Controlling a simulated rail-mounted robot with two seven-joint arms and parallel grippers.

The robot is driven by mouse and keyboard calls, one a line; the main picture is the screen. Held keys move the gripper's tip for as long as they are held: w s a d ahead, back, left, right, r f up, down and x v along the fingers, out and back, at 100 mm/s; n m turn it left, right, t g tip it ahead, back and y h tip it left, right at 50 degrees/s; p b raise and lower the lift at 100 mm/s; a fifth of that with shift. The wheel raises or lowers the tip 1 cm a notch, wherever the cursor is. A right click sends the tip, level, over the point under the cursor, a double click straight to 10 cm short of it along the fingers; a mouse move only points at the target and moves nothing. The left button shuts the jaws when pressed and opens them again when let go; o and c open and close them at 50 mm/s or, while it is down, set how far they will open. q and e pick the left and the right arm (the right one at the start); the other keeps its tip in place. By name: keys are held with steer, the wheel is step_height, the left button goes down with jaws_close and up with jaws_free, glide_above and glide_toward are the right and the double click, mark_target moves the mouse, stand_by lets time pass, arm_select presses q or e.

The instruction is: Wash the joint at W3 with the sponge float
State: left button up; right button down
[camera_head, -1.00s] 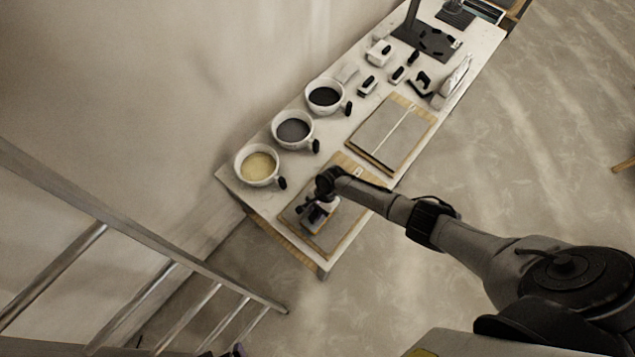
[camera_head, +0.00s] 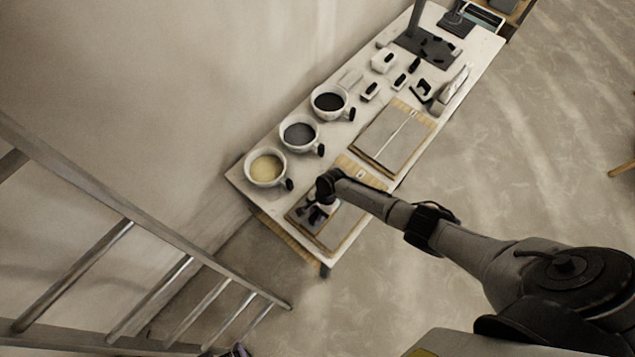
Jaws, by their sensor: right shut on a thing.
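My right gripper (camera_head: 316,214) is over the near tile board (camera_head: 338,232) at the table's front end. It is shut on a small pale thing, probably the sponge float, which is mostly hidden under the gripper and wrist. I cannot tell whether it touches the tiles. The joint under it is hidden, and no W3 mark can be read. A second tile board (camera_head: 385,147) lies farther back, with a pale joint line across it. My left gripper is not in view.
Three handled tubs stand along the wall side: one with yellowish content (camera_head: 265,169), a grey one (camera_head: 299,134) and a dark one (camera_head: 329,102). Small tools and a dark stand (camera_head: 426,45) are at the back. A metal ladder-like frame (camera_head: 190,252) is at left.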

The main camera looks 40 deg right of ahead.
steer(key=shift+r+p, duration=1.05)
steer(key=shift+r, duration=0.25)
